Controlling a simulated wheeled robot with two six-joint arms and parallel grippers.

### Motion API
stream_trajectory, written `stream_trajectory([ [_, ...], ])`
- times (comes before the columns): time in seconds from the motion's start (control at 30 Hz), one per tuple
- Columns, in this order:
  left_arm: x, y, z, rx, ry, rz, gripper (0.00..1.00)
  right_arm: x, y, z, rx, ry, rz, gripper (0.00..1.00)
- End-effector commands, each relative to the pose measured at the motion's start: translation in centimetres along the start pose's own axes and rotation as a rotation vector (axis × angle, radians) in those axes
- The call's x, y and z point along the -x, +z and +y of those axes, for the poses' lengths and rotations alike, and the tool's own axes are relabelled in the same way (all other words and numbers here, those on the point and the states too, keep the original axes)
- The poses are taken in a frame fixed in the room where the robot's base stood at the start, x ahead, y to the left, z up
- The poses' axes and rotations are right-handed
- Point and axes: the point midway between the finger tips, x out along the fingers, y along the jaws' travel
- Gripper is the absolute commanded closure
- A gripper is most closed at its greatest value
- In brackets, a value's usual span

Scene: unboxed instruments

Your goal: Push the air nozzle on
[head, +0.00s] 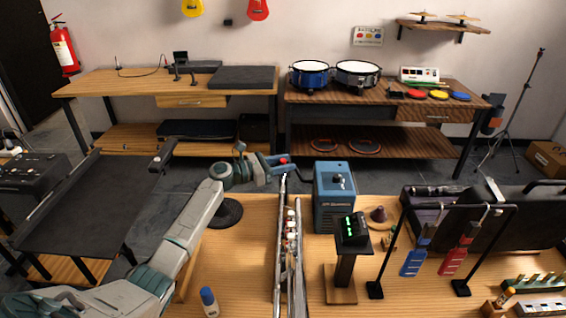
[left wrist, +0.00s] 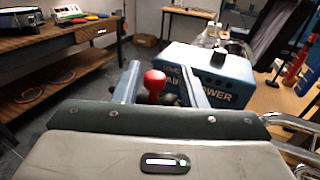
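A blue air unit (head: 334,194) with a dial on its front stands on the wooden table, and it also shows in the left wrist view (left wrist: 222,75), with partly hidden lettering. A red knob (left wrist: 155,82) on a dark mount is in front of it; in the head view it is a small red spot (head: 283,161) left of the unit. I take it to be the nozzle's control, but cannot tell for certain. My left gripper (head: 284,168) is open around the knob; in the left wrist view its fingers (left wrist: 160,85) stand either side with gaps. My right gripper is out of view.
Long metal rails (head: 289,255) run along the table just below my left gripper. A black display on a stand (head: 343,270) and a rack with blue (head: 413,262) and red (head: 453,261) hanging tools stand to the right. A small bottle (head: 208,300) stands at front left.

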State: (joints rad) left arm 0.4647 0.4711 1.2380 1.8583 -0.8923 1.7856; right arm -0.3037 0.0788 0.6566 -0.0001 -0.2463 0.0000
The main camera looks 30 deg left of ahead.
Motion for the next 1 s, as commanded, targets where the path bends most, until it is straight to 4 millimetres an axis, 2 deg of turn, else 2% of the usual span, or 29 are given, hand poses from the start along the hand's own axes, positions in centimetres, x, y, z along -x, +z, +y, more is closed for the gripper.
stream_trajectory([
  [0.27,0.6,0.0,0.1,-0.002,0.002,0.000,0.62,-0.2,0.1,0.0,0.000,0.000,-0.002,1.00],
  [0.37,2.1,-0.2,0.1,-0.004,0.002,0.002,0.62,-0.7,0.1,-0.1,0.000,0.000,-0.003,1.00],
  [0.7,8.7,-0.2,0.0,-0.004,0.000,0.004,0.62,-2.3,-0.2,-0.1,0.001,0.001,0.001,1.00],
  [0.83,10.1,-0.1,0.0,-0.002,0.001,0.002,0.62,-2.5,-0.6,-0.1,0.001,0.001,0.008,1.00],
  [1.0,10.9,0.1,-0.1,-0.003,0.001,-0.001,0.62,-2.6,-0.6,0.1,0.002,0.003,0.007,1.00],
])
